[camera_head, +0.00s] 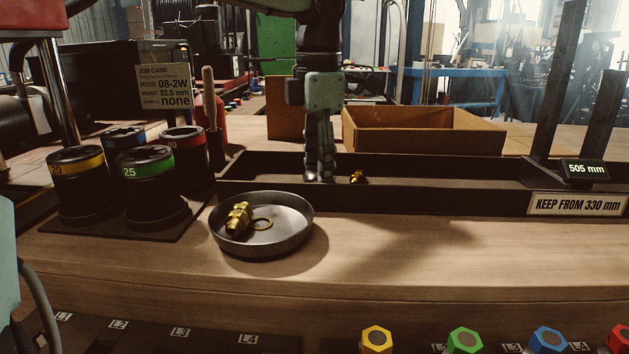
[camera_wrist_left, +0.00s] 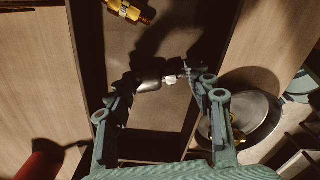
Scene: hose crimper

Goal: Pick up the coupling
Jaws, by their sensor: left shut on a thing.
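My left gripper (camera_head: 320,178) reaches straight down into the long dark tray (camera_head: 440,201), near its left end. In the left wrist view its fingers (camera_wrist_left: 163,80) are closed on a small coupling-like piece with a dark body and a silver end (camera_wrist_left: 170,80). My right gripper is not in view.
A round metal dish (camera_head: 290,235) with a brass fitting (camera_head: 238,218) and a ring stands in front of the tray. Colour-topped dies (camera_head: 147,162) stand at left. An open wooden box (camera_head: 425,136) is behind the tray. The bench front right of the dish is clear.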

